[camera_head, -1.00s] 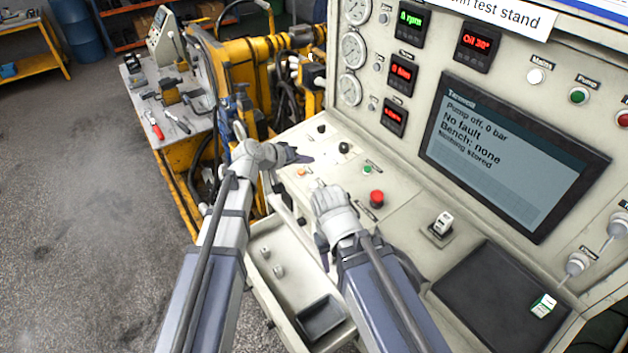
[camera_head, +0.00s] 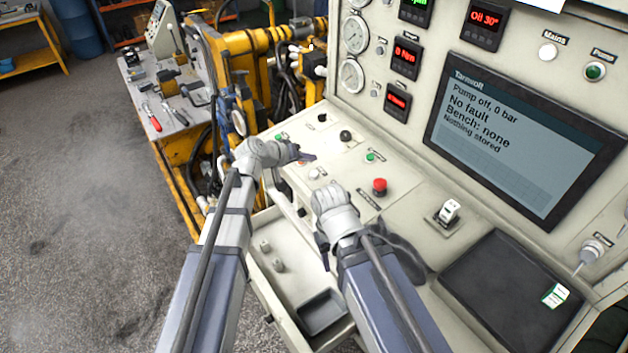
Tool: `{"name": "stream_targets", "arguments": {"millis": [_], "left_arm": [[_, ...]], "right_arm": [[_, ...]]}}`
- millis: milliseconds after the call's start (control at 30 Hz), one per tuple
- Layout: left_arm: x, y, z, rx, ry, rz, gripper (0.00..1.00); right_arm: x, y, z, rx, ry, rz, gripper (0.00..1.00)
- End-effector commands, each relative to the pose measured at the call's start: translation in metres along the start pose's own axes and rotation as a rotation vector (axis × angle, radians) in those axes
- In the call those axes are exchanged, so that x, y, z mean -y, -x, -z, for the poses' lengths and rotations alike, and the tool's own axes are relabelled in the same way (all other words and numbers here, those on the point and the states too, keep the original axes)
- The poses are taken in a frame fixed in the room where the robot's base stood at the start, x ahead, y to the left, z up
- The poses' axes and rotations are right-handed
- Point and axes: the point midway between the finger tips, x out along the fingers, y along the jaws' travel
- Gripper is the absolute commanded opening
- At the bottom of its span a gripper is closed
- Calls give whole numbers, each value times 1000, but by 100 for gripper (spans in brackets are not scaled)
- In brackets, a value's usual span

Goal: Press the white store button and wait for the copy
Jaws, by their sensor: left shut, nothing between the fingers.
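A small white button (camera_head: 315,174) shows on the sloping console between my two grippers. Its label is too small to read, so I cannot be sure that it is the store button. My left gripper (camera_head: 304,157) is shut and empty, its dark tips over the console just above and left of the white button in the picture. I cannot tell whether it touches the panel. My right gripper (camera_head: 323,248) is over the console's front edge and drawer; its fingers are mostly hidden. The screen (camera_head: 520,140) reads pump off, 0 bar, no fault, bench none, nothing stored.
A red mushroom button (camera_head: 379,187), a green button (camera_head: 371,156) and a black knob (camera_head: 345,135) stand near my grippers. An open drawer (camera_head: 287,292) lies below. Yellow machinery (camera_head: 245,42) stands behind left.

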Motion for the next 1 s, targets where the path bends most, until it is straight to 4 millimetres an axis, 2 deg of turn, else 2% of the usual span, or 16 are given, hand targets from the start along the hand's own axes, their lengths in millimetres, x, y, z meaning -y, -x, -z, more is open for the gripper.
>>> {"name": "stream_targets", "arguments": {"millis": [33,100,300,1000], "left_arm": [[8,-10,-8,0,0,0,0],[13,-17,-13,0,0,0,0],[20,-27,-20,0,0,0,0],[20,-27,-20,0,0,0,0]], "right_arm": [[1,-15,1,0,0,0,50],[2,-24,1,0,-1,0,50],[4,-38,2,0,-1,0,50],[4,-38,2,0,0,0,50]]}}
